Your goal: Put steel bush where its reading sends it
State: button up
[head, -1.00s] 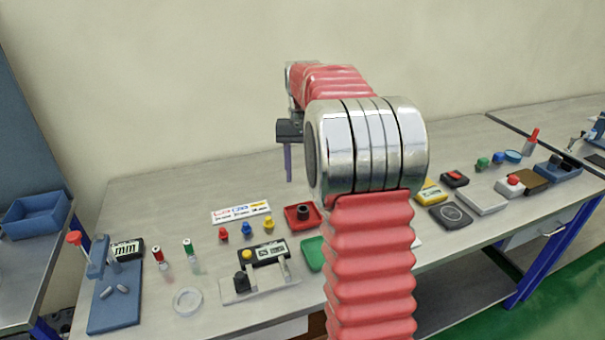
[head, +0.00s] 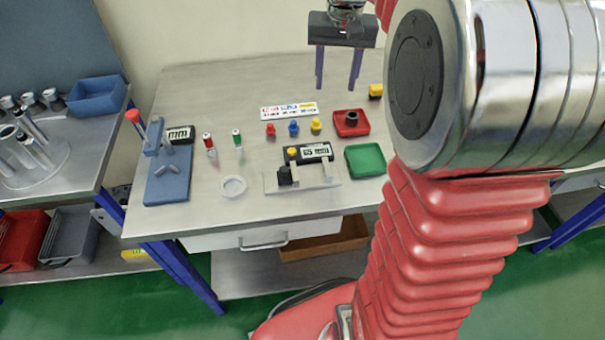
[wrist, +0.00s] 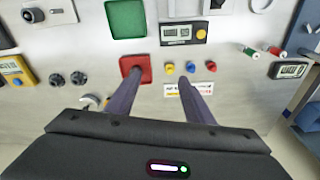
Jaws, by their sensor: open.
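A short dark hollow cylinder (head: 351,119), which looks like the steel bush, stands in the red tray (head: 338,130) towards the back right of the bench. The red tray also shows in the wrist view (wrist: 146,76), where a finger covers part of it. A gauge (head: 307,153) with a yellow button and a display stands in front; its digits are too small to read surely. The green tray (head: 366,161) is beside it. My gripper (head: 337,89) is open and empty, above and behind the red tray. In the wrist view its fingers (wrist: 160,78) are apart.
Red, blue and yellow pegs (head: 293,128) stand before a printed card (head: 289,110). A clear ring (head: 233,187), two small plug gauges (head: 237,138) and a blue stand (head: 168,175) are at left. My arm hides the bench's right side.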

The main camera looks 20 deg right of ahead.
jog(key=s+a+f+n+t, duration=0.1)
jog(key=s+a+n+t, duration=0.1)
jog(key=s+a, duration=0.6)
jog(key=s+a+f+n+t, duration=0.2)
jog(key=s+a+n, duration=0.1)
jog(key=s+a, duration=0.6)
jog(key=shift+s+f+y, duration=0.25)
jog(key=shift+s+y, duration=0.05)
jog(key=shift+s, duration=1.3)
